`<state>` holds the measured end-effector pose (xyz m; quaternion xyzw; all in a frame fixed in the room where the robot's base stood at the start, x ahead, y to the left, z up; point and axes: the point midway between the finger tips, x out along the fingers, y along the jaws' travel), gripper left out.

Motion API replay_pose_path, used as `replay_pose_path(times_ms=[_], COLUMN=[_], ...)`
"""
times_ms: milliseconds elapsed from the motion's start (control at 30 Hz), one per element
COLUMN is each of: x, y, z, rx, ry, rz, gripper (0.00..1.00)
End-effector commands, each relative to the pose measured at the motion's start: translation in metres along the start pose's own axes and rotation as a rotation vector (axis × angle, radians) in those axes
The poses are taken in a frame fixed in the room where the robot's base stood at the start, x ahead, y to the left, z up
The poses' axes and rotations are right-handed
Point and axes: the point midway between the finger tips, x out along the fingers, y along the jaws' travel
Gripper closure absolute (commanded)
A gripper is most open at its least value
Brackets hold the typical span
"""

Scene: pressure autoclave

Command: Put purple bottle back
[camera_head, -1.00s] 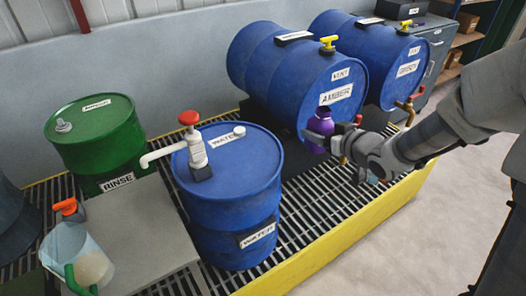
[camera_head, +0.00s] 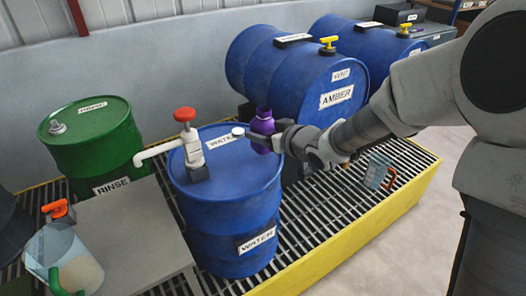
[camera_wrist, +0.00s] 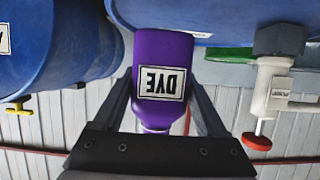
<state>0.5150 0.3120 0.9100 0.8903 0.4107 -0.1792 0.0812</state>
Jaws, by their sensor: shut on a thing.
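The purple bottle (camera_head: 263,126) is in my gripper (camera_head: 268,138), held in the air in front of the upright blue WATER drum's right side in the head view. In the wrist view the bottle (camera_wrist: 163,55) sits between both fingers (camera_wrist: 160,100), and its white DYE label reads upside down. My gripper is shut on it. The bottle looks upright in the head view. Its lower part is partly hidden by the gripper.
The upright blue WATER drum (camera_head: 225,215) carries a white pump with a red knob (camera_head: 186,116). Blue AMBER drum (camera_head: 335,105) lies behind my arm. A green RINSE drum (camera_head: 85,140), a grey platform (camera_head: 135,235) and a clear jug (camera_head: 65,255) are at left. A measuring cup (camera_head: 378,172) stands on the grating.

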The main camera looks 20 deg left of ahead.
Motion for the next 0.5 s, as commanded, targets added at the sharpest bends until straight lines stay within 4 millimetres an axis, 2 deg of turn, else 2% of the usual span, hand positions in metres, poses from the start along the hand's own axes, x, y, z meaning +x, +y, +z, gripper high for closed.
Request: replay_pose_path(times_ms=[167,367,500], x=[0.007,0.018,0.019], y=[-0.003,-0.003,-0.002], z=[0.009,0.037,0.037], rx=[0.000,0.001,-0.001], ry=[-0.001,-0.001,0.001], rz=[0.000,0.000,0.001], gripper=[1.00,1.00,1.00])
